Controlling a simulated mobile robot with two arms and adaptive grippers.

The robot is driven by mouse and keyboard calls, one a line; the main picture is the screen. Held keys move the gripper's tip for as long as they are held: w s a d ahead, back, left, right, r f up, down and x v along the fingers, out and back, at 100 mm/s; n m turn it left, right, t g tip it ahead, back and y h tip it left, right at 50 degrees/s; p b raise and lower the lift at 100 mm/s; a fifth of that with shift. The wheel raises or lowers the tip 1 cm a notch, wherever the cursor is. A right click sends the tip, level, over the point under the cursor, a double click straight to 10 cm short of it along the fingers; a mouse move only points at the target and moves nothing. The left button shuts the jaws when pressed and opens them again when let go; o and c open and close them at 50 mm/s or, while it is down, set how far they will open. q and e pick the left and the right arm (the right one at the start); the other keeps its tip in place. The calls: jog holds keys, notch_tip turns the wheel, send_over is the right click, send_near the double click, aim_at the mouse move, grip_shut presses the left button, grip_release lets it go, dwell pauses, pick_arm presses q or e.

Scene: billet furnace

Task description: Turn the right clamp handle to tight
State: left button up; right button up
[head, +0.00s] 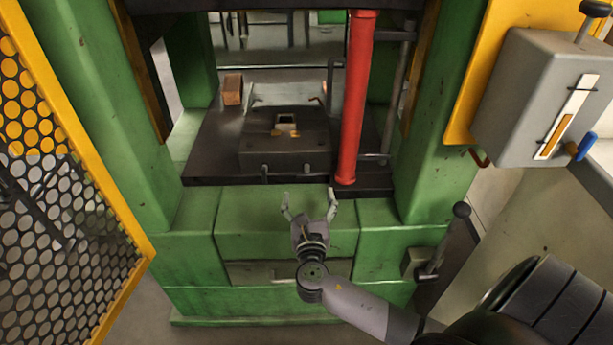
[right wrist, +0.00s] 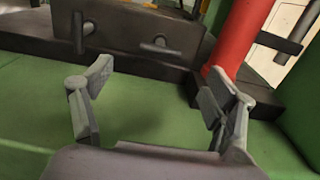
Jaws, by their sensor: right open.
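The right clamp handle (head: 307,167) is on the front face of the dark die block (head: 255,153). In the right wrist view this handle (right wrist: 160,48) is a small dark bar lying nearly level. The left clamp handle (head: 264,173) is on the same face; in the right wrist view it (right wrist: 79,33) points upright. My right gripper (head: 309,196) is open and empty, in front of the block and a short way below the handles. In the right wrist view its fingers (right wrist: 160,82) spread wide below the right handle, apart from it. My left gripper is not in view.
A red column (head: 356,100) stands right of the block, near my right gripper. Green press posts stand on both sides. A yellow mesh guard (head: 75,150) is at left; a grey control box (head: 530,100) is at right.

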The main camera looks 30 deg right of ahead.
aim_at(307, 173)
jog(key=b+x, duration=0.1)
jog(key=x, duration=0.7)
jog(key=shift+w+d, duration=0.3)
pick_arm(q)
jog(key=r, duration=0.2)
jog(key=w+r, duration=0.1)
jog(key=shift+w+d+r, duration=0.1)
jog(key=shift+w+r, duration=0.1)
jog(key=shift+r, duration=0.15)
pick_arm(e)
jog(key=shift+c, duration=0.5)
jog(key=c, duration=1.1)
